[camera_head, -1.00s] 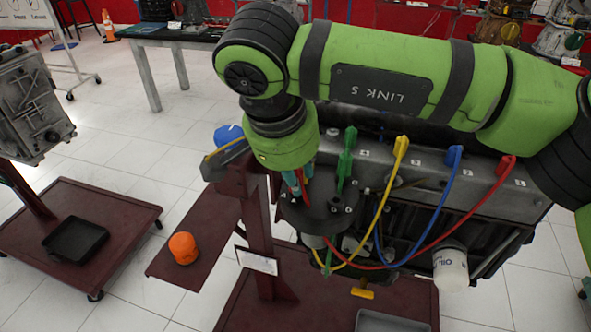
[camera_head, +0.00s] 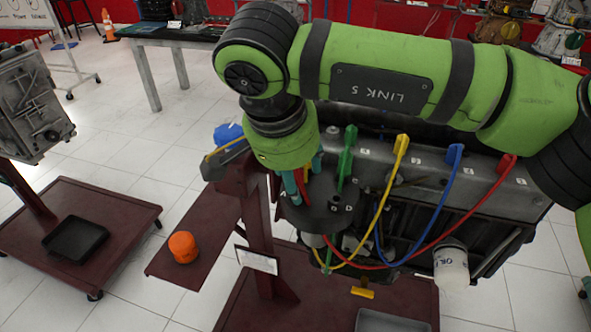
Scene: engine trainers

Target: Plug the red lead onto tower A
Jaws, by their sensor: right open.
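My right gripper (camera_head: 303,176) hangs below my green arm, its teal fingertips apart over the left side of the dark distributor cap (camera_head: 322,212). Between the fingers stands the red boot (camera_head: 303,190) of the red lead, at the cap's tower near the letter A. The boot's foot is partly hidden, so I cannot tell how fully it sits. The red lead (camera_head: 440,238) loops below the cap and up to its other red boot (camera_head: 507,163) on the engine's top right. My left gripper is not in view.
The yellow lead (camera_head: 389,185) and blue lead (camera_head: 437,207) loop beside the red one. A white oil filter (camera_head: 450,266) is lower right. An orange cap (camera_head: 183,247) sits on the stand's plate (camera_head: 205,222).

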